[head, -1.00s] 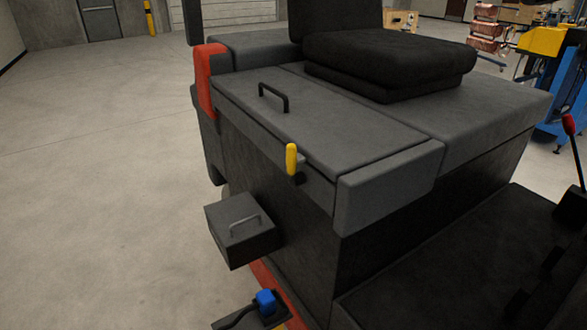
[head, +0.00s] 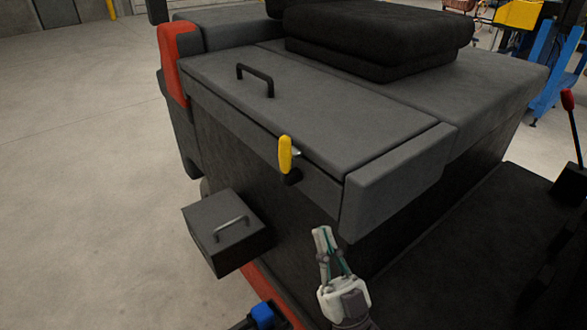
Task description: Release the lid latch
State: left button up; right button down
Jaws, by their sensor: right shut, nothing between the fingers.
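The lid (head: 310,105) is a flat dark grey panel on top of the vehicle body, and it lies closed. A black bar handle (head: 255,80) stands on it. My right gripper (head: 321,236) is below and to the right of the latch, in front of the body's dark side. It points up, is shut and empty, and is apart from the latch. My left gripper is not in view.
A grey box (head: 228,230) with a bar handle juts out below and left of the latch. A blue connector (head: 262,316) is at the bottom. A black seat (head: 380,40) stands behind the lid. A red-knobbed lever (head: 568,100) is at far right. Open floor lies left.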

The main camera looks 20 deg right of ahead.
aim_at(288, 151)
jog(key=p+x, duration=0.1)
jog(key=x, duration=0.3)
jog(key=w+f+p+x, duration=0.1)
jog(key=x, duration=0.3)
jog(key=p+x, duration=0.1)
jog(key=x, duration=0.3)
jog(key=shift+w+a+f+p, duration=0.15)
jog(key=shift+w+p, duration=0.15)
jog(key=shift+w, duration=0.55)
